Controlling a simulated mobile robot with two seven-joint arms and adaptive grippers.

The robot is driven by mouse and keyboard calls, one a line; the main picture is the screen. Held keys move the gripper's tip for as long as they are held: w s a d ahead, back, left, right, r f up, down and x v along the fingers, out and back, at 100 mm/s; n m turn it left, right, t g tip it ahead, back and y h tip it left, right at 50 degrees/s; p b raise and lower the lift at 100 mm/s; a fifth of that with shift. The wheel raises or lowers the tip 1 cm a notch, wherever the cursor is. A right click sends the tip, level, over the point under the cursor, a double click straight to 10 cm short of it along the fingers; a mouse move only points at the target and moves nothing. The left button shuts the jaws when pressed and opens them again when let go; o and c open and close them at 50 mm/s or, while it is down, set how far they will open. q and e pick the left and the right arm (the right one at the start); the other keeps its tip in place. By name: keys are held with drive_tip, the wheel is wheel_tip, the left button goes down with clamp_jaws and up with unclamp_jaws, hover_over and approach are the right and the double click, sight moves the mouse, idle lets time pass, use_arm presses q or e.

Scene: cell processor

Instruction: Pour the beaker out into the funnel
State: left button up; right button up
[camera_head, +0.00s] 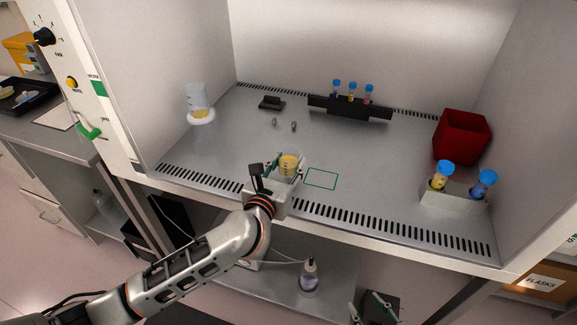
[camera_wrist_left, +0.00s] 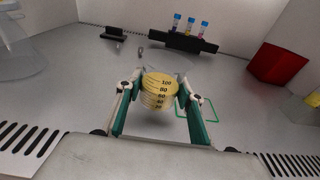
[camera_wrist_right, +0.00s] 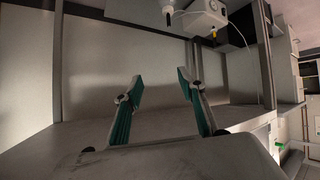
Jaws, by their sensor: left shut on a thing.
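The beaker (camera_head: 289,166) is clear, with yellow liquid and a printed scale. My left gripper (camera_head: 283,172) is shut around its sides, near the cabinet's front edge. In the left wrist view the beaker (camera_wrist_left: 160,92) is upright between the fingers; I cannot tell whether it touches the work surface. A clear vessel (camera_head: 197,97) with a pale ring and yellow contents stands at the left; it may include the funnel, but its parts are hard to separate. It partly shows in the left wrist view (camera_wrist_left: 22,50). My right gripper (camera_wrist_right: 155,92) is open and empty, low outside the cabinet.
A green square outline (camera_head: 321,179) lies right of the beaker. A black rack (camera_head: 349,108) with capped tubes is at the back. A red bin (camera_head: 461,137) and a holder (camera_head: 454,199) with two blue-capped tubes stand right. The surface between beaker and left vessel is clear.

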use_arm(q)
drive_tip(key=o, duration=0.8)
clamp_jaws()
drive_tip(key=w+a+r+n+y+b, duration=0.6)
drive_tip(key=w+a+r+y, duration=0.2)
drive_tip(key=w+a+r, duration=0.45)
use_arm(e)
wheel_tip(320, 180, down, 13)
drive_tip(key=d+b, duration=0.1)
drive_tip(key=b, duration=0.7)
use_arm(q)
drive_tip(key=s+a+r+n+g+y+p, duration=0.1)
drive_tip(key=a+r+n+g+y+p, duration=0.3)
drive_tip(key=a+p, duration=0.5)
drive_tip(key=shift+a+r+n+g+y, duration=0.35)
drive_tip(key=shift+r+n+g, duration=0.65)
drive_tip(key=shift+r+g, duration=0.6)
use_arm(e)
wheel_tip(320, 180, up, 9)
drive_tip(key=a, duration=0.1)
drive_tip(key=shift+f, duration=0.2)
